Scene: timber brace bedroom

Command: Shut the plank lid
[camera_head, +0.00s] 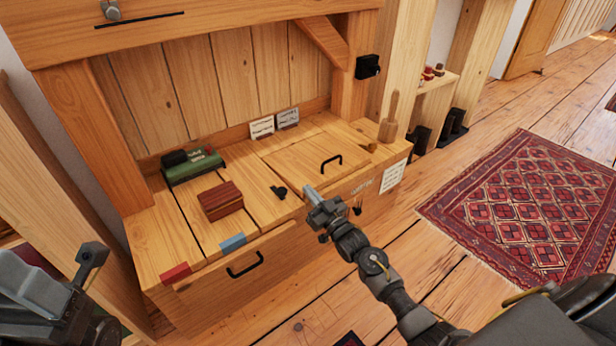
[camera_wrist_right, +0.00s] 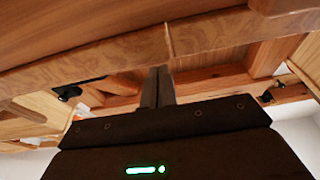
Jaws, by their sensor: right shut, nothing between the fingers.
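The wooden chest-bench has a plank top. A plank lid panel (camera_head: 300,165) with a black bar handle (camera_head: 331,160) is in its right half. The panel looks nearly level with the planks around it; I cannot tell whether it is fully down. My right gripper (camera_head: 312,194) is shut and empty at the bench's front edge, just in front of the panel. In the right wrist view the shut fingers (camera_wrist_right: 158,85) reach close to a wooden edge (camera_wrist_right: 120,62); contact is unclear. My left gripper (camera_head: 88,262) is at the lower left, away from the panel, its jaws unclear.
A reddish-brown box (camera_head: 221,201), a green case (camera_head: 192,166) and a small black object (camera_head: 279,191) are on the planks. Red (camera_head: 176,273) and blue (camera_head: 232,243) blocks lie at the front edge. A wooden pestle-like object (camera_head: 389,118) stands at right. A patterned rug (camera_head: 530,200) covers the floor.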

